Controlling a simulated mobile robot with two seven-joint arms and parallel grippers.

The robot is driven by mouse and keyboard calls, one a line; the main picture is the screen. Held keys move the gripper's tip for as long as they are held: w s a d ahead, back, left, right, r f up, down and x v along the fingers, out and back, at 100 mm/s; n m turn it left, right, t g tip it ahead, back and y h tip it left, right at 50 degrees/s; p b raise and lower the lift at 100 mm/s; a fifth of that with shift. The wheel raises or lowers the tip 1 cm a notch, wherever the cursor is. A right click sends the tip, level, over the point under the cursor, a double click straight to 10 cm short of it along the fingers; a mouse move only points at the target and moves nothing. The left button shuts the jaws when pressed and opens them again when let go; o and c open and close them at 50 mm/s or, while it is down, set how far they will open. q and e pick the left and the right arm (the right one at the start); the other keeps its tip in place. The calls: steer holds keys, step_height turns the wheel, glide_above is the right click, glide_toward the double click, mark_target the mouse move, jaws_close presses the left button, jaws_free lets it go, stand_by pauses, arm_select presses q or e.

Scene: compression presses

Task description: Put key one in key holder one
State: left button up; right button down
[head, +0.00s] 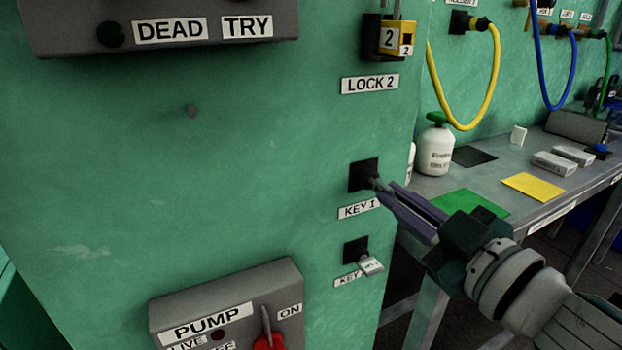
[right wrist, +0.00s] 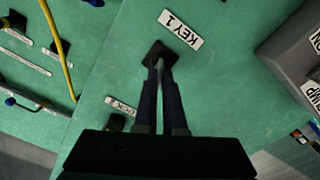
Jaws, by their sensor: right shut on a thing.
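Key holder one is a black square plate (head: 361,175) on the green panel, above the label KEY 1 (head: 359,209). It also shows in the right wrist view (right wrist: 153,50), beside its upside-down label. My right gripper (head: 384,190) points at the holder from the right, with its fingers shut on key one (head: 377,183). Only a little of the grey key shows between and beyond the fingertips, and it shows in the right wrist view too (right wrist: 160,65). Its front end meets the holder plate; how deep it sits, I cannot tell. My left gripper is not in view.
A second key (head: 370,265) with a tag hangs at the holder below. Lock 2 (head: 396,38) hangs above. The pump box (head: 228,303) with a red switch sticks out at the lower left. A workbench (head: 545,145) with a white bottle (head: 435,150) stands at right.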

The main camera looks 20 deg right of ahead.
steer(key=shift+w, duration=0.5)
steer(key=c, duration=0.9)
jaws_free()
steer(key=s, duration=0.9)
steer(key=shift+s+d, duration=0.35)
steer(key=shift+s, duration=0.05)
